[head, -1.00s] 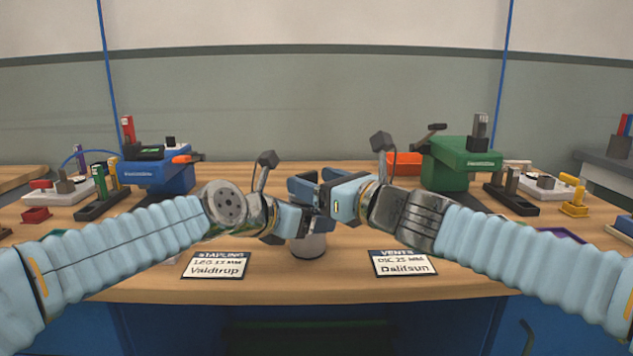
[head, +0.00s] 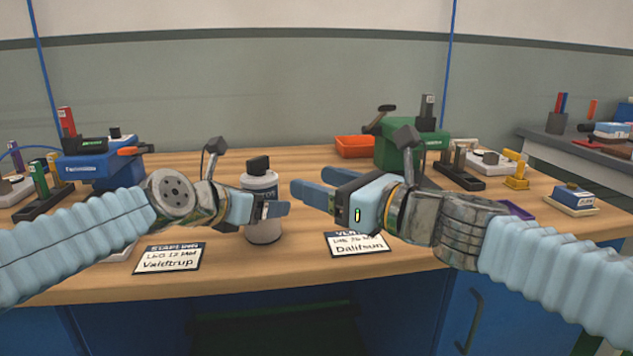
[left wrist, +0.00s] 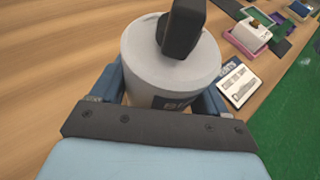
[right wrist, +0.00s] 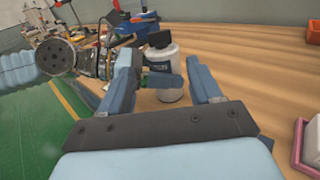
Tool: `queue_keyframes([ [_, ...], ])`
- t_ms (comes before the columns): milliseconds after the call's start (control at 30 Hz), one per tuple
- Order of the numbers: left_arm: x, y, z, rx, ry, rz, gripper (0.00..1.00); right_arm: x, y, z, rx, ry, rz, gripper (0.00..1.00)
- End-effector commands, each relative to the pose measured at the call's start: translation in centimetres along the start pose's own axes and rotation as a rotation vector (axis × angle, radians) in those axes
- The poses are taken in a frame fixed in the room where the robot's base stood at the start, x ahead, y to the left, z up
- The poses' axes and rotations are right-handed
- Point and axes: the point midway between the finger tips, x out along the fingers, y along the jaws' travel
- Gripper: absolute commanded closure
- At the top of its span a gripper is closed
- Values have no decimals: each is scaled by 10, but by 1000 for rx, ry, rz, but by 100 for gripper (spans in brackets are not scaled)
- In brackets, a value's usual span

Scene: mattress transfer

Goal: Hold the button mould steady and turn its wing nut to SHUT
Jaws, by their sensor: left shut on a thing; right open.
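The button mould (head: 260,184) is a pale grey cylinder with a dark band of lettering, upright on the table. Its black wing nut (head: 258,165) sits on top; I cannot read a SHUT mark. My left gripper (head: 270,209) is shut around the mould's body. In the left wrist view the mould (left wrist: 165,72) stands between the two blue fingers, with the wing nut (left wrist: 182,30) above. My right gripper (head: 312,184) is open and empty, to the right of the mould and apart from it. In the right wrist view the mould (right wrist: 162,60) lies beyond the open fingers.
Two label cards, Valdtrup (head: 168,258) and Dalitsun (head: 358,243), lie near the table's front edge. A blue machine (head: 97,165) stands at left, a green one (head: 410,148) at right. An orange bin (head: 354,146) is at the back. Bare wood lies behind the mould.

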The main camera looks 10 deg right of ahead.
Motion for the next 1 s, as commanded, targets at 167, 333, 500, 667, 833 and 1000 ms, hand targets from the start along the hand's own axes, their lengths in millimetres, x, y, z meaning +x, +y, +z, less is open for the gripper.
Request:
queue_keyframes([
  [167,-1,0,2,0,-4,1,92,-3,1,1,139,0,0,64],
  [333,-1,0,2,0,-4,1,92,-12,5,1,519,2,2,90],
  [500,-1,0,2,0,-4,1,92,-22,8,1,970,3,3,100],
  [667,-1,0,2,0,-4,1,92,-29,10,1,1311,5,2,100],
  [833,-1,0,2,0,-4,1,92,-33,11,1,1515,6,2,100],
  [1000,-1,0,2,0,-4,1,92,-25,12,0,1572,9,3,100],
])
